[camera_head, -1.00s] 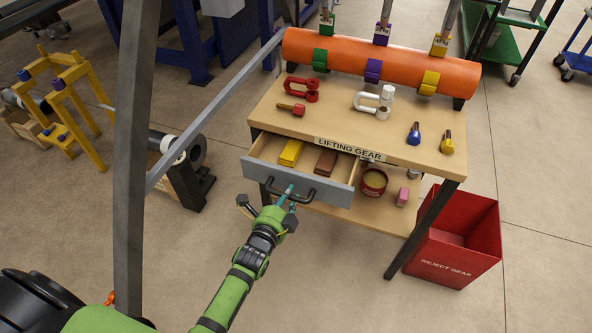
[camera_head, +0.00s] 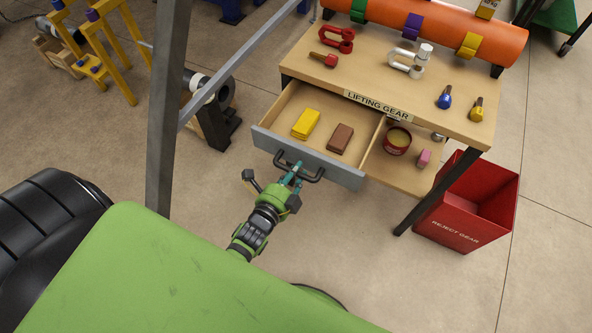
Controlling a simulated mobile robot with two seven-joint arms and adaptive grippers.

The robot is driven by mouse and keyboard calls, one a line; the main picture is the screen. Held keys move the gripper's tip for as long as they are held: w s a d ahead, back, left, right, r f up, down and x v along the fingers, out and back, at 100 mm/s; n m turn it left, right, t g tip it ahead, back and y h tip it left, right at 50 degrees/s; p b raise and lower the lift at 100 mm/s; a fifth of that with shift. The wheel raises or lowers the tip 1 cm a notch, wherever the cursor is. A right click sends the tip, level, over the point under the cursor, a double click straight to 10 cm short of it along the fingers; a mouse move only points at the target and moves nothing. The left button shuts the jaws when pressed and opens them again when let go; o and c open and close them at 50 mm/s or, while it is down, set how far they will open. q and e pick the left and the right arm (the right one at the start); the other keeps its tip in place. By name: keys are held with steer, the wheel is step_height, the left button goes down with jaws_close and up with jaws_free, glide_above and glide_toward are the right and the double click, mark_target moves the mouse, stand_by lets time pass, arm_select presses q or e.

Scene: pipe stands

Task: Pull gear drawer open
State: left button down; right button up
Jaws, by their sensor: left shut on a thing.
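The gear drawer (camera_head: 338,171) is slid out from under the wooden table top labelled LIFTING GEAR. It has a grey front and a dark bar handle (camera_head: 315,178). A yellow block (camera_head: 306,123) and a brown block (camera_head: 341,138) lie inside it. My left gripper (camera_head: 293,174) is at the front of the drawer, shut on the dark handle. My green arm hides part of the floor below it. My right gripper is not in view.
The table top (camera_head: 378,78) carries shackles, eye bolts and an orange pipe (camera_head: 440,32). A lower shelf (camera_head: 402,172) holds a red tin (camera_head: 397,140) and a pink block. A red reject bin (camera_head: 468,203) stands at right. A grey post (camera_head: 167,110) rises at left.

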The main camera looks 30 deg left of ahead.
arm_select(q)
steer(key=c, duration=1)
jaws_free()
steer(key=shift+c, duration=0.2)
steer(key=v, duration=1.2)
steer(key=s+d+f+n+g, duration=0.1)
steer(key=s+f+n+g, duration=0.3)
steer(key=f, duration=0.7)
steer(key=s+d+f+n+g, duration=0.1)
steer(key=s+f+n+g, duration=0.25)
steer(key=f, duration=0.75)
steer(key=s+a+f+n+g, duration=0.2)
steer(key=s+f+n+g, duration=0.1)
steer(key=s+f, duration=0.3)
steer(key=s+a+f+n+g, duration=0.3)
steer(key=s+f+n+g, duration=0.1)
steer(key=s, duration=0.6)
step_height(320, 180, down, 2)
steer(key=shift+f+n+y, duration=0.1)
steer(key=shift+n+y, duration=0.2)
steer(key=shift+n, duration=0.45)
